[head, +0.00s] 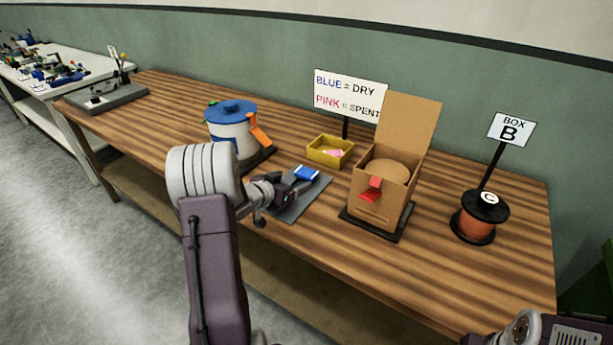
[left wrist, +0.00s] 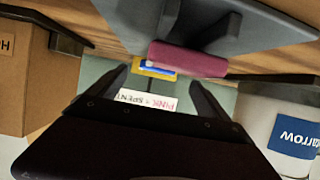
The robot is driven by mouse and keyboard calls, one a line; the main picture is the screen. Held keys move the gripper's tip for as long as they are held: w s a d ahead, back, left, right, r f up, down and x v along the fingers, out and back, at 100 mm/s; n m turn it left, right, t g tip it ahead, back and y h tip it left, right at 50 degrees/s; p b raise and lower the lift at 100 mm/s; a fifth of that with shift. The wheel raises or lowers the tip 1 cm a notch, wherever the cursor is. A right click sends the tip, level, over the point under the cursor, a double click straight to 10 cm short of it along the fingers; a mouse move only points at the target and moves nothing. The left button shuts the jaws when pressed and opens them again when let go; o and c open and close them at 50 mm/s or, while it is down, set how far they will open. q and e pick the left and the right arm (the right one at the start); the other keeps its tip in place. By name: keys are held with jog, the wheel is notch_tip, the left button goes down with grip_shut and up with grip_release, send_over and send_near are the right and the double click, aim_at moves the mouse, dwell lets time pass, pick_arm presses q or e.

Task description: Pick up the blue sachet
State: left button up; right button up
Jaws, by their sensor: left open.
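The blue sachet (head: 307,173) lies on the far part of a dark grey mat (head: 294,208) on the wooden bench. My left gripper (head: 297,190) is open and empty, just on the near side of the sachet in the head view. Its dark fingers also show in the left wrist view (left wrist: 160,88), spread apart with nothing gripped between them. Past them, that upside-down view has a small blue and yellow patch; I cannot clearly tell the sachet there. My right gripper is not in view; only part of my right arm shows at the lower right.
A yellow bin (head: 330,152) holding something pink stands behind the mat, with a colour sign (head: 348,95) behind. A white pot with blue lid (head: 232,125) is left. An open cardboard box (head: 381,200) and an orange spool (head: 477,222) stand right.

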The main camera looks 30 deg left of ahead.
aim_at(303, 176)
pick_arm(q)
jog(key=x, duration=0.5)
jog(key=shift+w+d+b, duration=0.1)
jog(key=shift+d+b, duration=0.05)
jog(key=shift+b, duration=0.25)
jog(key=shift+r, duration=0.1)
jog(key=shift+c, duration=0.9)
jog(key=c, duration=1.3)
jog(key=shift+o, duration=0.2)
jog(key=shift+r+p, duration=0.3)
jog(key=shift+r, duration=0.25)
notch_tip(303, 176, up, 3)
jog(key=shift+r+p, duration=0.1)
jog(key=shift+p, duration=0.5)
jog(key=s+d+r, duration=0.4)
jog(key=d+r, duration=0.2)
jog(key=d, duration=0.5)
jog(key=shift+s+r, duration=0.3)
jog(key=shift+r, duration=0.05)
jog(key=shift+a, duration=0.1)
